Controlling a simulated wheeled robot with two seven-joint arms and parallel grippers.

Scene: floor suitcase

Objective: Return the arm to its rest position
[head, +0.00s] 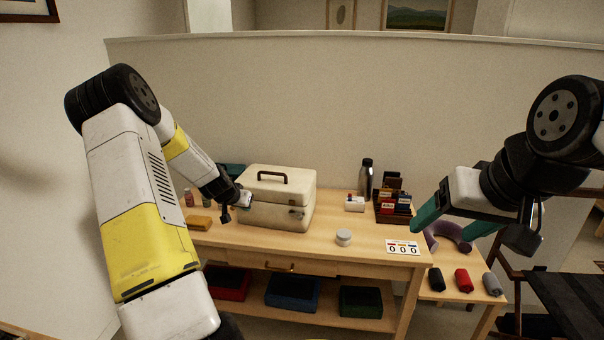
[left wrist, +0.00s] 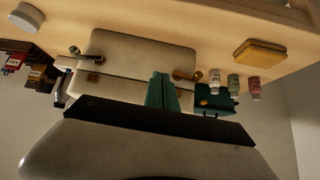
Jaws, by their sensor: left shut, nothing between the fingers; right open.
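My left arm reaches in from the left toward the cream suitcase (head: 278,205), which stands on the wooden table with its lid down and its handle on top. The left gripper (left wrist: 163,92) shows in the left wrist view with its teal fingers together and nothing between them. The suitcase (left wrist: 140,48) appears upside down behind those fingers, with a latch near each side. In the head view the left fingertips are hard to make out beside the suitcase. My right gripper (head: 455,222) hangs at the right, its teal fingers wide apart and empty.
A side table (head: 455,290) at right bears rolled cloths and a purple neck pillow (head: 449,232).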

